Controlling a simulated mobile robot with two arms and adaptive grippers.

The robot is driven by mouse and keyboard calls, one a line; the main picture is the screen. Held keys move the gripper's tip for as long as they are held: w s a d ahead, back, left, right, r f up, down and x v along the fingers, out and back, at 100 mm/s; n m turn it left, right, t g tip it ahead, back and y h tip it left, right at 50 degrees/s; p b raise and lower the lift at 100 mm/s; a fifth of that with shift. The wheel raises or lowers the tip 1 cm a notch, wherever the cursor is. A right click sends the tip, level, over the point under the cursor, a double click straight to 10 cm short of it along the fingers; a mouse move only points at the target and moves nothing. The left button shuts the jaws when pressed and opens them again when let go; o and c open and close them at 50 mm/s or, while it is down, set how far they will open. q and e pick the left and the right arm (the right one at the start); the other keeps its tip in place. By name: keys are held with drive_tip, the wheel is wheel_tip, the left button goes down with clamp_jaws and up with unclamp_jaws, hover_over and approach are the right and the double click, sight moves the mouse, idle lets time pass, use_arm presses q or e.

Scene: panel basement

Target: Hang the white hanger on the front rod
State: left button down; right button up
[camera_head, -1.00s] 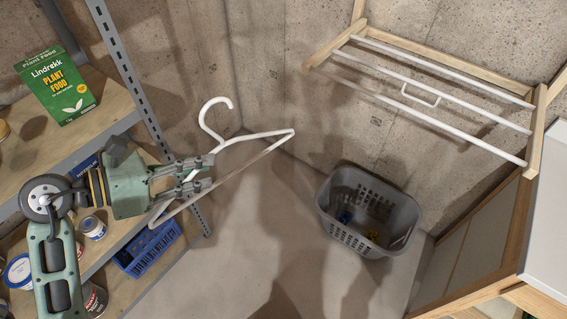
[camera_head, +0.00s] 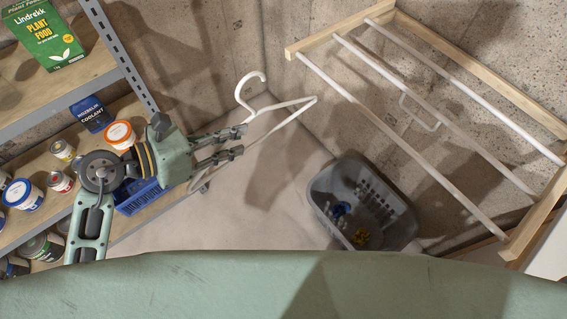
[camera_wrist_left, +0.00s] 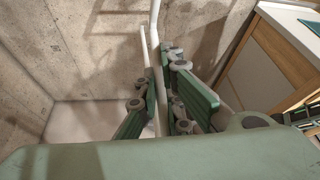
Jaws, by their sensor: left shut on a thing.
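The white hanger (camera_head: 281,107) is in my left gripper (camera_head: 241,143), which is shut on it. In the head view its hook points up and one shoulder points right. Part of its lower bar is hidden by the fingers. In the left wrist view the hanger (camera_wrist_left: 155,38) shows as pale bars rising from between the gripper's fingers (camera_wrist_left: 160,95). A wooden-framed drying rack with white rods is at the upper right. Its front rod (camera_head: 400,143) is the one nearest the hanger; the hanger is left of it and apart from it. My right gripper is not in view.
A small bent white bar (camera_head: 418,113) is at the middle rod (camera_head: 450,127). A grey basket (camera_head: 395,237) stands on the floor below the rack. Metal shelving (camera_head: 122,58) with cans and boxes is at the left. A green part of my own body fills the bottom.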

use_arm(q)
drive_tip(key=s+d+f, duration=0.5)
drive_tip(key=d+f, duration=0.1)
drive_tip(key=d, duration=0.1)
drive_tip(key=w+d+f+g+b, duration=0.1)
drive_tip(key=w+d+f+b, duration=0.1)
drive_tip(key=w+d, duration=0.8)
drive_tip(key=shift+d+f+m, duration=0.4)
drive_tip(key=shift+d+f, duration=0.5)
drive_tip(key=shift+d, duration=0.85)
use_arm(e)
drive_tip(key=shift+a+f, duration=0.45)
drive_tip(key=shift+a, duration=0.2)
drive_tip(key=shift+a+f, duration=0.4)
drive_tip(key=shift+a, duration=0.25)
